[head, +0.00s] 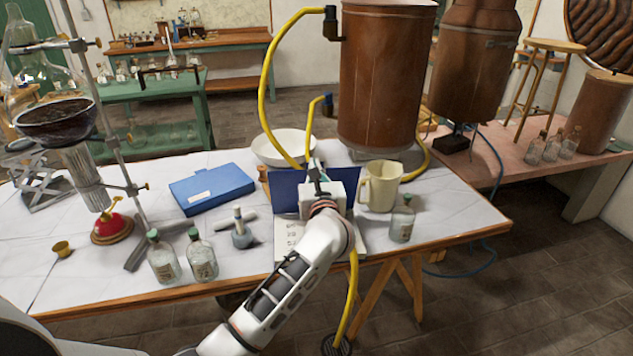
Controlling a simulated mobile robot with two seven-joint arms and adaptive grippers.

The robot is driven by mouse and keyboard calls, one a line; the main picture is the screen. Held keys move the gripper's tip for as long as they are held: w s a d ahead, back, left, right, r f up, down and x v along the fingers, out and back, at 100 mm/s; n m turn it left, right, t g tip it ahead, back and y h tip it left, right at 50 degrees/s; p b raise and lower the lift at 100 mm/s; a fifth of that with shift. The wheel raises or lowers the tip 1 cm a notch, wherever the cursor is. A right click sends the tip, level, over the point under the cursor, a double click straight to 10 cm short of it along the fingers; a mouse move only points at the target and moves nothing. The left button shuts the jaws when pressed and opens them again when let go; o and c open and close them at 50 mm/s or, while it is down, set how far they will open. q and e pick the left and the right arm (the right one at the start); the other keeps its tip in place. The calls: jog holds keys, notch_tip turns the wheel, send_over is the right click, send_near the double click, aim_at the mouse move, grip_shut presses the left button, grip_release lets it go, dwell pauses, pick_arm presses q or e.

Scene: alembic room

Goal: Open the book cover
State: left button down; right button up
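The book lies near the front edge of the white-topped table, behind and partly under my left arm. Its dark blue cover (286,195) stands raised at the back, and pale pages with printed marks (288,236) show in front of it. My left gripper (317,168) is at the upper part of the raised cover, in front of it or touching it; I cannot tell which. Its fingers are small and partly hidden, so their opening is unclear. The gripper and wrist hide the middle of the book. My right gripper is not in view.
A cream mug (380,187) and a glass bottle (402,222) stand close on the right. A small flask (243,236) and two bottles (202,257) stand left. A blue case (212,188) lies behind them. A yellow hose (264,85) arches behind the book beside a copper vessel (385,80).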

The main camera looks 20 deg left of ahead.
pick_arm(q)
jog(key=w+a+r+g+p, duration=0.1)
jog(key=w+a+p, duration=0.1)
jog(key=w, duration=0.5)
jog(key=shift+a+r+h, duration=0.25)
jog(key=shift+a+h, duration=0.05)
jog(key=shift+a, duration=0.4)
